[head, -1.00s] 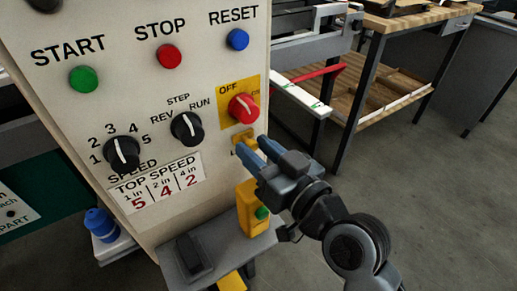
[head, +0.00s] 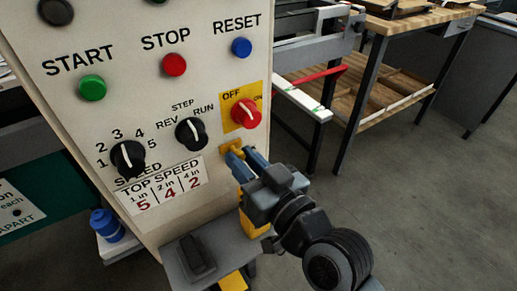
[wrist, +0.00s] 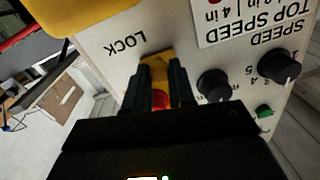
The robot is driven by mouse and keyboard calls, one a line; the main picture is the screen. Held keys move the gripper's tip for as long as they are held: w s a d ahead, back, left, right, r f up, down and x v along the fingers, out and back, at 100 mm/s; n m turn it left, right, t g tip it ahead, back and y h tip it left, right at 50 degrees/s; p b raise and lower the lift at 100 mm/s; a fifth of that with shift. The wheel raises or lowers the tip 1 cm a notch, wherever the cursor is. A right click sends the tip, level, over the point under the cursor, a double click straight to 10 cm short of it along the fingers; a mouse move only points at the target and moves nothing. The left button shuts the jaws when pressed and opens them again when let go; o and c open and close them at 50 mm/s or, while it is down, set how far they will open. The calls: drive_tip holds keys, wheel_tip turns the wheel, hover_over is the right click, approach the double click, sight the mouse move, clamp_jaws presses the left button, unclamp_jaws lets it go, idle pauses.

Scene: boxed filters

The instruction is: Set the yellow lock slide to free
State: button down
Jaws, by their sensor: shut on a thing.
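The yellow lock slide (head: 231,147) is on the beige panel, just below the red OFF/ON knob (head: 246,113). My gripper (head: 241,158) is at the slide, with its blue-tipped fingers on either side of it and shut on it. In the wrist view the yellow slide (wrist: 156,62) shows between the dark fingers of my gripper (wrist: 160,75). The word LOCK (wrist: 128,45) is upside down beside it there. The fingers hide part of the slide in the head view. No FREE label is readable.
The SPEED dial (head: 127,158) and the REV/STEP/RUN dial (head: 190,133) lie left of the slide. The START (head: 92,88), STOP (head: 174,65) and RESET (head: 241,47) buttons are above. A shelf (head: 215,252) juts out below. A workbench (head: 400,75) stands behind right.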

drive_tip(key=shift+s+a, duration=0.25)
drive_tip(key=shift+a, duration=0.15)
drive_tip(key=c, duration=0.9)
unclamp_jaws()
drive_tip(key=shift+c, duration=0.2)
drive_tip(key=b+v, duration=0.1)
drive_tip(key=v, duration=0.7)
drive_tip(key=shift+b, duration=0.4)
